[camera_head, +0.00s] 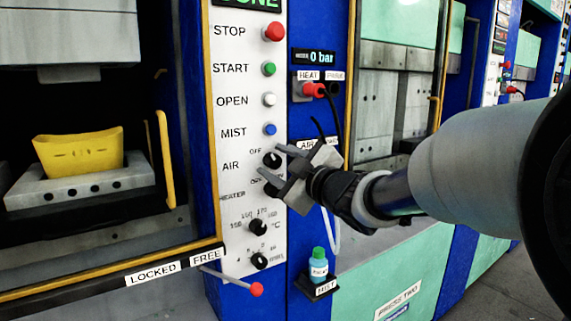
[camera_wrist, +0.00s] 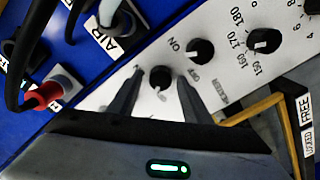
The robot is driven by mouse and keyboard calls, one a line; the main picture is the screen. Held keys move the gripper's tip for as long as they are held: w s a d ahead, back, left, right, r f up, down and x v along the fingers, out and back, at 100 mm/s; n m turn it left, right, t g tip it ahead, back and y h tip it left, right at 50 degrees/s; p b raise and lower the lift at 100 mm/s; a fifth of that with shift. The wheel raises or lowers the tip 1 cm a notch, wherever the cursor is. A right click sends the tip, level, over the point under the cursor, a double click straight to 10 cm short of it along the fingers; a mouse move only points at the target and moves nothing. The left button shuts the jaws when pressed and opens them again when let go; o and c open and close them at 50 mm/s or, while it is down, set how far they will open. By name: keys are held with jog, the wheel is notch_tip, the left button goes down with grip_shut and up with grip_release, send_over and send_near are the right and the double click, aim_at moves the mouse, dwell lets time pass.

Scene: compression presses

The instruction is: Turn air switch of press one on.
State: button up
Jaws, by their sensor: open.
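The air switch (camera_head: 272,159) is a round black knob on the white panel of the nearest press, beside the word AIR, with a small OFF label at its upper left. It also shows in the wrist view (camera_wrist: 160,77), with a white mark at its lower edge. I cannot tell its exact setting. My gripper (camera_head: 269,162) is open at the panel, one finger above and one below the knob. In the wrist view its fingers (camera_wrist: 159,79) stand on either side of the knob, with gaps; contact is not clear. The lower finger partly covers the area towards the heater knob.
The heater knob (camera_wrist: 201,50) is close beside the air switch. The blue MIST button (camera_head: 270,129) is just above it. A red-tipped lever (camera_head: 256,289) sticks out below.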

jog(key=shift+c, duration=0.4)
jog(key=c, duration=1)
jog(key=shift+o, duration=0.2)
jog(key=shift+m+p, duration=0.3)
jog(key=shift+d+r+m+p, duration=0.1)
jog(key=shift+r+m+p, duration=0.05)
jog(key=shift+m+p, duration=0.75)
jog(key=m+p, duration=0.2)
jog(key=m, duration=0.1)
jog(key=shift+m, duration=0.4)
jog(key=m+p, duration=0.2)
jog(key=m, duration=0.1)
jog(key=shift+d, duration=0.1)
jog(key=shift+w+m+p, duration=0.1)
jog(key=shift+m+p, duration=0.6)
jog(key=shift+m, duration=0.6)
jog(key=shift+f, duration=0.2)
